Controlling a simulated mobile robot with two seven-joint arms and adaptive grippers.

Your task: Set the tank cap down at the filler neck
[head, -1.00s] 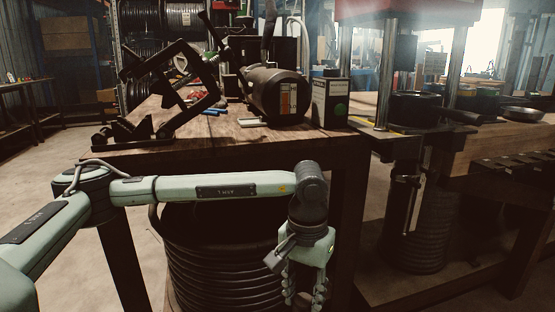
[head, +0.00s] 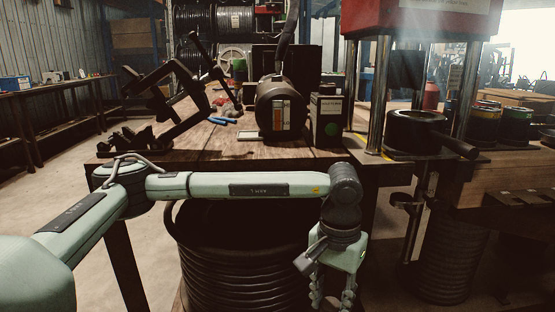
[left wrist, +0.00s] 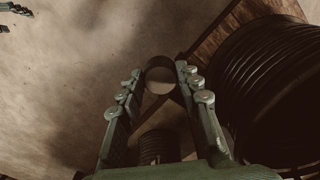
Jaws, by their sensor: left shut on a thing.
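My left gripper (head: 331,292) hangs low in front of the bench in the head view, with its fingertips near the bottom edge. In the left wrist view its fingers (left wrist: 158,82) are shut on a round piece with a dark rim, which I take as the tank cap (left wrist: 160,64). The cap cannot be made out in the head view. The filler neck cannot be picked out. A dark cylindrical unit with an orange and white label (head: 283,108) stands on the bench, apart from the gripper. Finger-like parts at the left wrist view's upper left corner may be my right gripper (left wrist: 14,10).
A large coil of black hose (head: 240,262) sits just left of my gripper, below the bench top (head: 190,140). A black angled frame (head: 172,95), a dark box with a green dot (head: 327,120) and a red-topped press (head: 420,18) stand behind. Floor shows at left.

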